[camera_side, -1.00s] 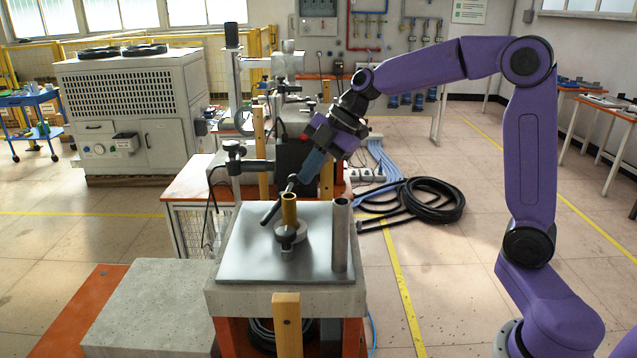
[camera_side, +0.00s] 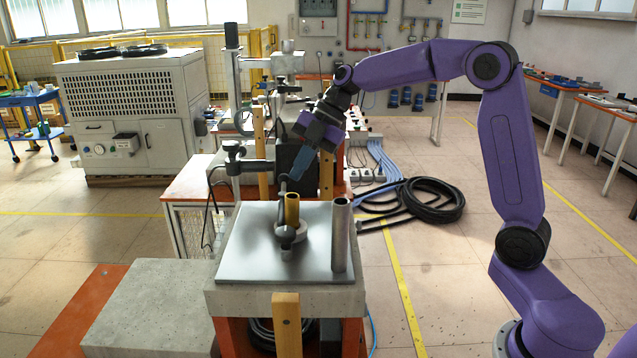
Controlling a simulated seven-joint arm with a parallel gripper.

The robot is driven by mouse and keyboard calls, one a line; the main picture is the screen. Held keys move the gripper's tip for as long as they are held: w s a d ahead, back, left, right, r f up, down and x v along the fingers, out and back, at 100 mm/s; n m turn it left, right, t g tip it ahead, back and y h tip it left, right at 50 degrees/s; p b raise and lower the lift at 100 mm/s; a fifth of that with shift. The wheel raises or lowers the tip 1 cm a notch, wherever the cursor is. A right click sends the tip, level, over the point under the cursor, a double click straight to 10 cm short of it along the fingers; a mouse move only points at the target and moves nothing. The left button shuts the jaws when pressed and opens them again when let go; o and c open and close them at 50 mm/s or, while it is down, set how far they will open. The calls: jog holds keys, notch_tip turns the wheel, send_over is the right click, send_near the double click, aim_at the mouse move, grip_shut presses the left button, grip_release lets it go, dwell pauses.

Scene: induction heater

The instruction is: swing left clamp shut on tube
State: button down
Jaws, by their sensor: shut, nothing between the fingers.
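A brass-coloured tube (camera_side: 292,208) stands upright on the grey metal plate (camera_side: 245,255). A dark grey clamp (camera_side: 286,238) with a rounded end is at the tube's front and left. Its bar runs up along the tube's left side, close against it in the picture; I cannot tell whether they touch. My gripper (camera_side: 293,183) points down and left, with blue fingers shut and empty. Its tips are just above and behind the tube's top, at the upper end of the clamp's bar. Contact there is too small to tell.
A grey upright cylinder (camera_side: 340,235) stands at the plate's right side. Behind the plate are a dark box (camera_side: 297,160) and a stand with a horizontal arm (camera_side: 250,166). The plate's left part is bare. Black hoses (camera_side: 430,200) lie on the floor at right.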

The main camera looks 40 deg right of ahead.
jog(key=shift+d, duration=0.1)
jog(key=s+f+v, duration=0.1)
jog(key=s+v, duration=0.1)
jog(key=v, duration=1)
jog(key=shift+s+d, duration=0.3)
jog(key=shift+d, duration=0.2)
jog(key=shift+r, duration=0.1)
dwell(0.5)
